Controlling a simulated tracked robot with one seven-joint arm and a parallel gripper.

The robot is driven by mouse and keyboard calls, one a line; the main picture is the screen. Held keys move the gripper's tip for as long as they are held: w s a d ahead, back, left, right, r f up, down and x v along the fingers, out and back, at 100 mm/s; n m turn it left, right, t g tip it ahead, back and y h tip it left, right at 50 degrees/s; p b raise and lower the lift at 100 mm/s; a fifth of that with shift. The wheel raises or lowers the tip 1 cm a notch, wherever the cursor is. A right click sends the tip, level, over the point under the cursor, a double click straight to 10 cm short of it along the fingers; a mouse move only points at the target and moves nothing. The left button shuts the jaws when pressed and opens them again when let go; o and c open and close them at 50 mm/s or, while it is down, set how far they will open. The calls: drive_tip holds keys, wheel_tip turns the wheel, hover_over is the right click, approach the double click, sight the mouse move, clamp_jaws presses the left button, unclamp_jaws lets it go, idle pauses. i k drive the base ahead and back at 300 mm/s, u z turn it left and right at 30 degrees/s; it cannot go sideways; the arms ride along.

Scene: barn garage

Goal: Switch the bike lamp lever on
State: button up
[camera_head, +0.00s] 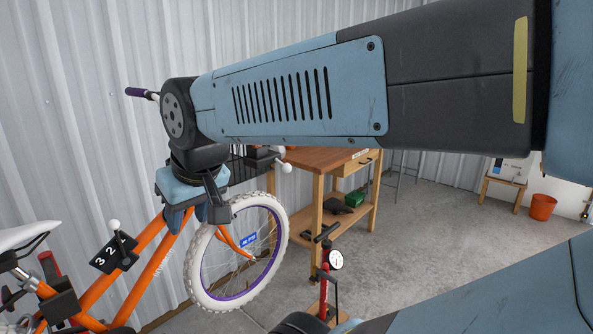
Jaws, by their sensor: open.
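An orange bike (130,282) stands at the left by the wall. A lever with a white ball knob (285,166) sticks out at the front of the bike, beside a dark housing partly hidden by my arm; this may be the lamp lever. A second white-knobbed lever (113,226) sits on the orange frame at a black plate (112,254) marked 2 and 3. My gripper (196,210) is open and points down over the front of the frame, between these two levers, with nothing seen in it. My arm hides most of the handlebar.
The white front tyre (280,228) stands below and right of my gripper. A wooden workbench (318,160) is behind it, with a red floor pump (325,277) in front. An orange bucket (543,207) stands at the far right.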

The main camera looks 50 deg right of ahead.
sight(287, 168)
drive_tip(key=z, duration=1.2)
drive_tip(key=k, duration=0.75)
drive_tip(key=z, duration=0.05)
drive_tip(key=i, duration=0.8)
drive_tip(key=u, duration=0.15)
drive_tip(key=k, duration=0.5)
drive_tip(key=z, duration=0.05)
